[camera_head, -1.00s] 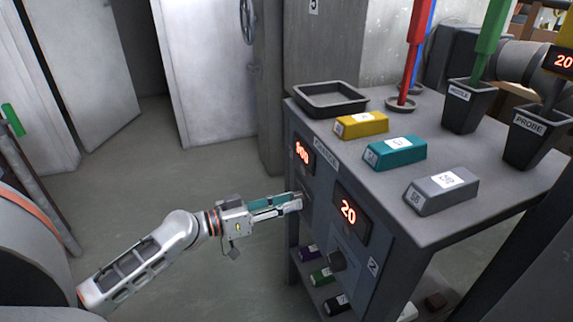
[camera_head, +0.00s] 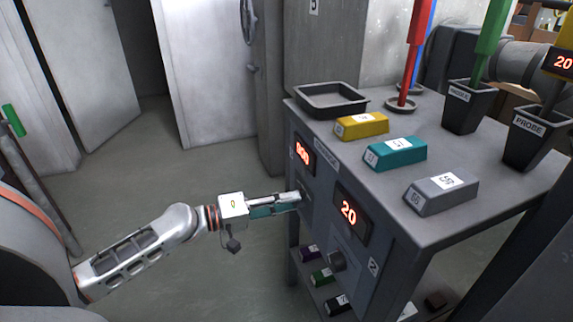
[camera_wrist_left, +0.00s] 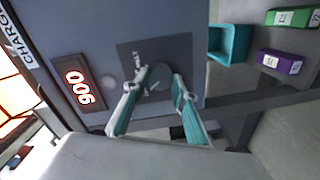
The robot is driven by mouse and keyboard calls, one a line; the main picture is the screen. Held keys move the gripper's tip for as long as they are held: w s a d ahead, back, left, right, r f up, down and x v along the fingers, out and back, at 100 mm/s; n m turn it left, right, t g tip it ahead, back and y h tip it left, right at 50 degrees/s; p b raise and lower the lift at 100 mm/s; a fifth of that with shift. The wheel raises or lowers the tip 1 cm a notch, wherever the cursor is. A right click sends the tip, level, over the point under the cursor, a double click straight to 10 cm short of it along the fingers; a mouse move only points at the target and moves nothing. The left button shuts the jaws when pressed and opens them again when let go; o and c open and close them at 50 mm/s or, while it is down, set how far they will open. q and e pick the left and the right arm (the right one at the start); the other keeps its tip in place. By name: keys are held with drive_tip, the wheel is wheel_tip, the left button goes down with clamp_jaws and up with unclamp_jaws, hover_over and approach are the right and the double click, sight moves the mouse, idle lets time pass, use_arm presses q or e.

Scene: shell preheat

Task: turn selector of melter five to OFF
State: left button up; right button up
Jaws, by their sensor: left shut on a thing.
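The selector, a round grey knob (camera_wrist_left: 158,80), sits on a dark square plate (camera_wrist_left: 127,52) on the front panel, beside the red display (camera_wrist_left: 79,82) that reads 900. That display also shows in the head view (camera_head: 304,154). My left gripper (camera_head: 298,200) reaches the panel below this display. In the left wrist view its two teal-lined fingers (camera_wrist_left: 160,82) lie on either side of the knob and are shut on it. The fingers partly cover the knob, and I cannot read its setting. My right gripper is not in view.
A second display (camera_head: 349,211) reading 20 and a lower knob (camera_head: 337,261) are close to the right. Yellow (camera_head: 361,125), teal (camera_head: 396,153) and grey (camera_head: 442,191) bars lie on the bench top. The floor (camera_head: 150,150) left of the bench is clear.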

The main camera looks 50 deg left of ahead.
use_arm(q)
drive_tip(key=shift+n, duration=0.8)
drive_tip(key=o, duration=1.1)
drive_tip(key=v, duration=1.2)
drive_tip(key=shift+a, duration=0.1)
drive_tip(key=shift+r, duration=0.1)
